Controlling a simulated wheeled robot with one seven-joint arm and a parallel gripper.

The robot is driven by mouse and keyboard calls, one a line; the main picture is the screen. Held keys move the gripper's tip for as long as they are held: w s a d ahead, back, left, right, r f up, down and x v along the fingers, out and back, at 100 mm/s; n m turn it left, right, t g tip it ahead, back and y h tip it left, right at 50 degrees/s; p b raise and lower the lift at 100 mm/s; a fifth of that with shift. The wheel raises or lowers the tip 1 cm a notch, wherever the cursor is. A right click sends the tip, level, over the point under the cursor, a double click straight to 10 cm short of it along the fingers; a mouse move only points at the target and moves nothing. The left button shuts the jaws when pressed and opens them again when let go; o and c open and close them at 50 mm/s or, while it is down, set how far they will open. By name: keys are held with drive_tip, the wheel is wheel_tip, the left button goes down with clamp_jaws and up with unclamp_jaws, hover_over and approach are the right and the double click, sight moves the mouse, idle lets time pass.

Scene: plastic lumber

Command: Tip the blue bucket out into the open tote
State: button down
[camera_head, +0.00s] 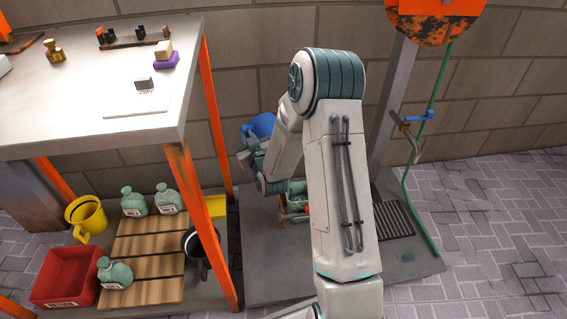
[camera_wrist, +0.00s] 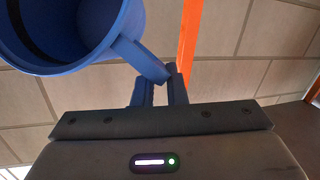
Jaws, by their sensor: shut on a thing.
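The blue bucket (camera_head: 263,124) is in the air beside my forearm, partly hidden behind the arm. In the wrist view the bucket (camera_wrist: 75,62) hangs at upper left, its round mouth facing up-left. My gripper (camera_wrist: 160,86) is shut on the bucket's strap-like handle (camera_wrist: 140,58). In the head view my gripper (camera_head: 246,150) is by the bucket's left side. A green open-topped container (camera_head: 296,190), with something red by it, stands on the grey platform below and is mostly hidden by my arm. I cannot see the bucket's contents.
A workbench (camera_head: 150,130) with orange legs stands at left. Below it are a red crate (camera_head: 62,300), a yellow bucket (camera_head: 86,212), a black bucket (camera_head: 190,240) and several jugs on slats. A drain grate (camera_head: 393,219), tap (camera_head: 415,140) and green hose (camera_head: 408,190) are at right.

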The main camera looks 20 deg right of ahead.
drive_tip(key=s+d+f+n+g+y+p, duration=0.2)
drive_tip(key=s+f+n+g+y+p, duration=0.35)
drive_tip(key=f+p, duration=0.4)
drive_tip(key=s+d+r+n+g+p, duration=0.45)
drive_tip(key=s+n+g+p, duration=0.2)
drive_tip(key=p, duration=0.25)
drive_tip(key=w+a+f+n+g+h+b, duration=0.1)
drive_tip(key=w+a+g+h+b, duration=0.3)
drive_tip(key=a+h+b, duration=0.5)
drive_tip(key=shift+w+a+f+g+h+b, duration=0.35)
drive_tip(key=shift+g+h+b, duration=0.45)
drive_tip(key=shift+h+b, duration=0.5)
